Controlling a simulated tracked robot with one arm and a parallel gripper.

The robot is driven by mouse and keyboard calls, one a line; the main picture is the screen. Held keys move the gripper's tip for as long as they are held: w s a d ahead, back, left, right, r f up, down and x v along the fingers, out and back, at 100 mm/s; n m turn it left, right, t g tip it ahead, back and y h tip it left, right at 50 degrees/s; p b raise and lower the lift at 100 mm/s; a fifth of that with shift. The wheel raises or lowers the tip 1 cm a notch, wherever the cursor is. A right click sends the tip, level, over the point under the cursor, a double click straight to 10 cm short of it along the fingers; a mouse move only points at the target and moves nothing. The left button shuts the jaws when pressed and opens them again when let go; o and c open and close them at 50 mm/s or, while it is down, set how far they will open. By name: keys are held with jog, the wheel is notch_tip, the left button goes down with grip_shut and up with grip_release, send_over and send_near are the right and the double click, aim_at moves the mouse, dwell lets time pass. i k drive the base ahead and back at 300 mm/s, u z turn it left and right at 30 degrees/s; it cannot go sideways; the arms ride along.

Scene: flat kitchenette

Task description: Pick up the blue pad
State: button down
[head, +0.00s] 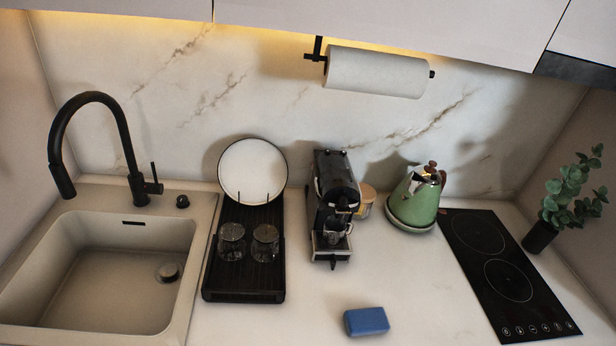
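The blue pad (367,321) is a small rounded block. It lies flat on the white countertop (420,290) near the bottom of the head view, a little right of centre. Nothing touches it and it is fully visible. My gripper does not show in this view, so its state and its place relative to the pad are hidden.
Behind the pad stands a black coffee machine (334,205). A dark drying rack (243,284) with glasses and a plate is to the left, beside the sink (100,270). A green kettle (414,203) and black hob (505,270) are right. Counter around the pad is clear.

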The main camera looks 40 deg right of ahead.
aim_at(358, 322)
jog(key=u, duration=0.05)
jog(key=k, duration=0.5)
jog(key=z, duration=1.5)
jog(key=k, duration=0.45)
jog(key=u, duration=0.3)
jog(key=i, duration=0.5)
